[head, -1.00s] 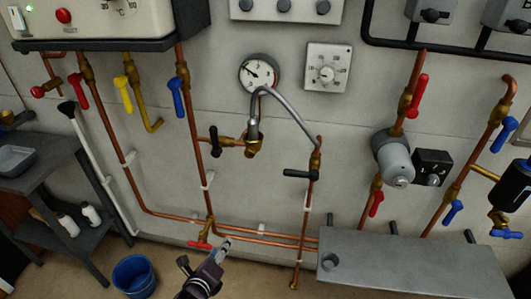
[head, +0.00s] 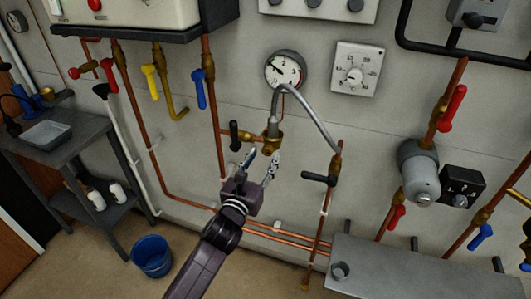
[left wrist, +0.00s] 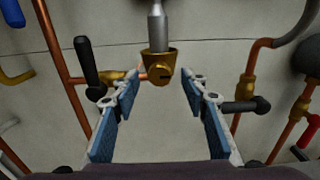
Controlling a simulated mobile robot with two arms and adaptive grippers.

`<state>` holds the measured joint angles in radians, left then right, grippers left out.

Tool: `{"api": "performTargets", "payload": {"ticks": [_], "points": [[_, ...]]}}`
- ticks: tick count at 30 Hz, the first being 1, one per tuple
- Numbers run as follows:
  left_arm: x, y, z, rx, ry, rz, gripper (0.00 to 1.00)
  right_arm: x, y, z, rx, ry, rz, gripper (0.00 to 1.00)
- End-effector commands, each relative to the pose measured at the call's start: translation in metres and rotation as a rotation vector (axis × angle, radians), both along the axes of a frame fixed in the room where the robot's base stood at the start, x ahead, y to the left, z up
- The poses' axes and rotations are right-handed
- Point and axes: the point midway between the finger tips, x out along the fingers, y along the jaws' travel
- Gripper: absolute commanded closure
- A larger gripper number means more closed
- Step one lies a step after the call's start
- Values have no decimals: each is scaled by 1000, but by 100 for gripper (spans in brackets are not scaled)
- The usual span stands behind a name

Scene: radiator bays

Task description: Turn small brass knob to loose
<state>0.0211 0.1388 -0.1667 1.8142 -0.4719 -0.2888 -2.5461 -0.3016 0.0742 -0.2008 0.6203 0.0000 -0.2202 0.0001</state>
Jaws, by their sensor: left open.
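The small brass knob (left wrist: 160,76) has a dark slot in its face. It sits on a brass fitting under the end of a grey hose, in the upper middle of the left wrist view. In the head view the brass fitting (head: 271,143) shows below the round gauge, but the knob is too small to make out clearly. My left gripper (head: 261,161) is open and empty, just below the fitting. In the left wrist view its blue-padded fingers (left wrist: 160,92) lie left and right of the knob, with gaps on both sides. My right gripper is not in view.
A black lever handle (head: 234,136) is left of the fitting, and another black lever (head: 319,179) is to the right. The grey braided hose (head: 312,119) arches between the fitting and the right pipe. A grey bench (head: 400,275) stands at lower right, a blue bucket (head: 152,256) at lower left.

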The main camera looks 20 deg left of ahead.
Motion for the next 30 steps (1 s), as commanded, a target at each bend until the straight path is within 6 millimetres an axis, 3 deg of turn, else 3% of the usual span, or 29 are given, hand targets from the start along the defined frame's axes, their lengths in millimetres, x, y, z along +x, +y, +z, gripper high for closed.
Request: {"api": "performTargets", "payload": {"ticks": [6,16,27,30], "points": [[19,0,0,-1,0,0,59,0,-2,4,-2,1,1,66],[21,-1,-1,-1,1,0,59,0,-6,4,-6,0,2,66],[21,-1,-1,-1,1,0,99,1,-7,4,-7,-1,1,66],[21,-1,-1,-2,1,0,100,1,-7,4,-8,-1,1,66]]}}
